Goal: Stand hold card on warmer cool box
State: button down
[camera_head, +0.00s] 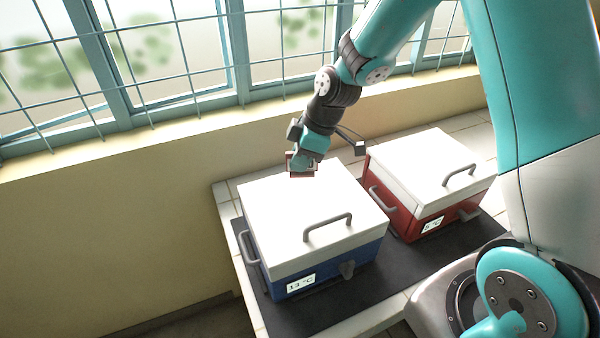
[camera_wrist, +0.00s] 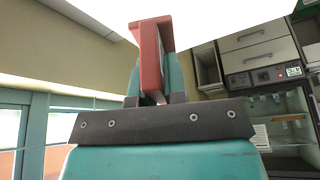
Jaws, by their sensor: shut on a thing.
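The hold card (camera_head: 301,174) is a small red-edged piece, held at the far edge of the blue cool box's lid. It also shows in the wrist view as a red upright piece (camera_wrist: 150,52) whose end meets a white surface; I cannot tell whether it touches. My gripper (camera_head: 303,161) is shut on it. The blue cool box (camera_head: 330,266) has a white lid, grey handles and a label reading 13 °C. The red cool box (camera_head: 405,217) stands to its right, also white-lidded; its label looks like a single digit but is small.
Both boxes stand on a dark mat (camera_head: 385,300) on a tiled counter. A grey handle (camera_head: 328,226) rises from the blue box's lid. A barred window and a ledge (camera_head: 200,118) lie behind. The wrist view shows an open-fronted cabinet (camera_wrist: 280,110) and drawers (camera_wrist: 255,45).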

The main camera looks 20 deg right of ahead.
aim_at(300, 192)
jog(key=shift+f+p, duration=0.6)
jog(key=shift+f, duration=2.3)
jog(key=shift+f, duration=0.2)
jog(key=c, duration=1.2)
grip_release()
jog(key=shift+o, duration=0.2)
jog(key=shift+r, duration=0.1)
